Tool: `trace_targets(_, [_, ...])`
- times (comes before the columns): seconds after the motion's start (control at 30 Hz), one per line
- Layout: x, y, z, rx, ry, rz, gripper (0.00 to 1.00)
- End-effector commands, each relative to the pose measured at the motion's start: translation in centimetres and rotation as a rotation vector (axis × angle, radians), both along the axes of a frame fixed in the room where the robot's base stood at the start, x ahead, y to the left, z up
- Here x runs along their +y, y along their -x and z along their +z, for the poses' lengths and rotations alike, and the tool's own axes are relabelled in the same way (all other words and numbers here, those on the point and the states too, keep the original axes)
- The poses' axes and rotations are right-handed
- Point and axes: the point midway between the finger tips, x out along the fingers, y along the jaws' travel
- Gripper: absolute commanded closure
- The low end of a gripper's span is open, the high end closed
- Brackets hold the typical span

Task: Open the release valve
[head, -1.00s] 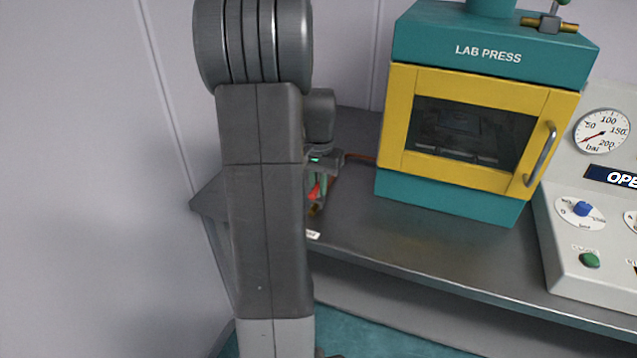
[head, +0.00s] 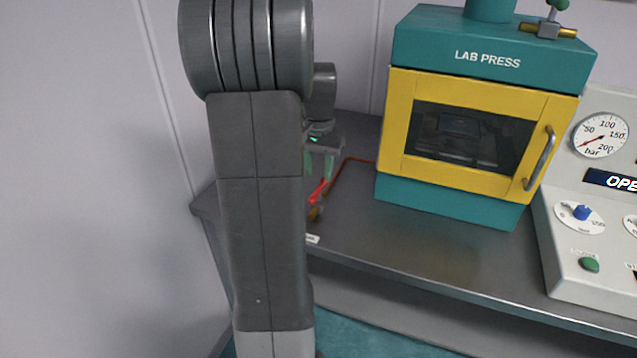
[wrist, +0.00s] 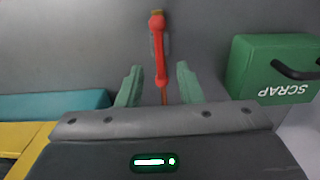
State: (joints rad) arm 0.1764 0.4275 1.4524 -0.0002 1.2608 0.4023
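The release valve shows as a red lever (wrist: 160,48) with a brass end in the wrist view. In the head view its red lever (head: 318,190) sits on the bench left of the press, partly hidden by my arm, with a red-brown pipe running to the press. My gripper (wrist: 158,72) is open, with one green finger on each side of the lever's lower part in the picture. No contact shows. In the head view my gripper (head: 319,166) is just above the lever, fingers pointing down.
The teal and yellow lab press (head: 487,60) stands right of the valve, its door closed. A control panel (head: 560,255) with a gauge (head: 601,135) is further right. A green SCRAP box (wrist: 265,85) is near the gripper. The bench front (head: 430,255) is clear.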

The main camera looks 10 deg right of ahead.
Motion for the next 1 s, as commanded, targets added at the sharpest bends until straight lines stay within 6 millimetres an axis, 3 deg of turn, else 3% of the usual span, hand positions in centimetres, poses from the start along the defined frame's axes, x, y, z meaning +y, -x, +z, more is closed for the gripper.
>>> trace_targets(0.03, [0.0, -0.1, 1.4, -0.005, 0.001, 0.0, 0.67])
trace_targets(0.2, [0.0, -0.1, 4.9, -0.004, 0.001, 0.0, 0.67])
trace_targets(0.4, [0.0, 0.0, 7.1, 0.0, 0.0, 0.001, 0.67])
trace_targets(0.8, [0.0, 0.0, 7.5, 0.0, 0.0, 0.001, 0.67])
trace_targets(1.0, [0.0, 0.0, 6.2, 0.004, -0.001, 0.0, 0.67])
